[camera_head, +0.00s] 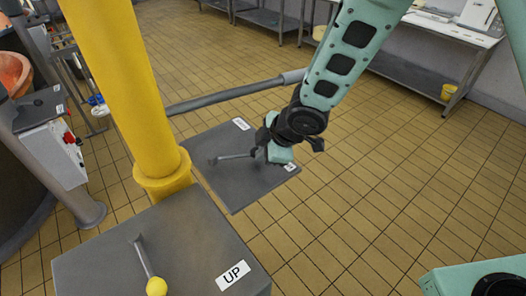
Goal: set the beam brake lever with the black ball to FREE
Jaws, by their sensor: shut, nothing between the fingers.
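A grey lever (235,156) lies across a dark grey plate (236,190) in the middle of the view. It runs from a pivot at the left toward my gripper (258,150) at the right. Its ball end is at or behind the gripper, and I cannot make out a black ball clearly. My gripper is shut with nothing held, low over the right part of the plate beside the lever's end. Whether it touches the lever I cannot tell. The plate has a white label (241,124) at its far edge and another label (290,167) at its right edge; both are too small to read.
A thick yellow post (125,85) stands left of the plate. A grey bar (235,92) crosses behind it. In front is a grey box (160,245) with a yellow-ball lever (156,286) and an "UP" label (233,275). The tiled floor at right is clear.

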